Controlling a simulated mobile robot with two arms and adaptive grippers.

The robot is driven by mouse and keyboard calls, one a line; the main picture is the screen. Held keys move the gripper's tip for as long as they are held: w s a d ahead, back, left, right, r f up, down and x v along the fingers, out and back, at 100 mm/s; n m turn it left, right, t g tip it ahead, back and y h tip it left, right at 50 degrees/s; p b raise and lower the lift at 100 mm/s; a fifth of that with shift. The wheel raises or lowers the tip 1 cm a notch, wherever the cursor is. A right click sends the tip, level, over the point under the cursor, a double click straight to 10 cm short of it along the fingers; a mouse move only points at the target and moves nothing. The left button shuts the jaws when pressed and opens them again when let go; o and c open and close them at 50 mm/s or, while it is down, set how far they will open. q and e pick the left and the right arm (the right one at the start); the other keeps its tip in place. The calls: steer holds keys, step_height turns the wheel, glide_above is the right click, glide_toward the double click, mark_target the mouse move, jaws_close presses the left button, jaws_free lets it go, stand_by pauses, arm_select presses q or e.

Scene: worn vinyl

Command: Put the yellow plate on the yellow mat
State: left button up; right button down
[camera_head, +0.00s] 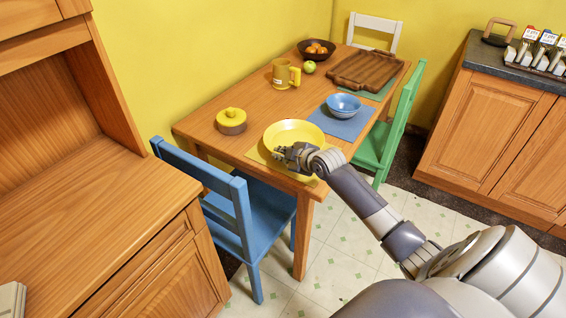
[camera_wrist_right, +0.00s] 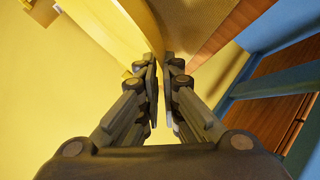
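The yellow plate (camera_head: 290,130) is over the yellow mat (camera_head: 258,155) at the near end of the wooden table; the mat's near corners show past it. I cannot tell whether the plate rests fully on the mat. My right gripper (camera_head: 284,153) is at the plate's near rim. In the right wrist view, my right gripper (camera_wrist_right: 161,68) has its fingers close together with the plate's rim (camera_wrist_right: 147,28) between them, and it looks shut on the rim. My left gripper is not in view.
On the table (camera_head: 213,105) stand a lidded yellow pot (camera_head: 231,122), a yellow mug (camera_head: 283,74), a blue bowl (camera_head: 343,105) on a blue mat (camera_head: 345,125), a wooden tray (camera_head: 365,70) and a fruit bowl (camera_head: 303,50). A blue chair (camera_head: 240,205) and green chair (camera_head: 396,120) flank it.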

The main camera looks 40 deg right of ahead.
mark_target(283, 172)
steer(key=shift+f, duration=1.65)
steer(key=shift+f, duration=0.1)
steer(key=c, duration=2.1)
jaws_free()
steer(key=shift+f, duration=0.1)
steer(key=shift+s, duration=0.1)
steer(key=p+v, duration=0.1)
steer(key=v, duration=1.1)
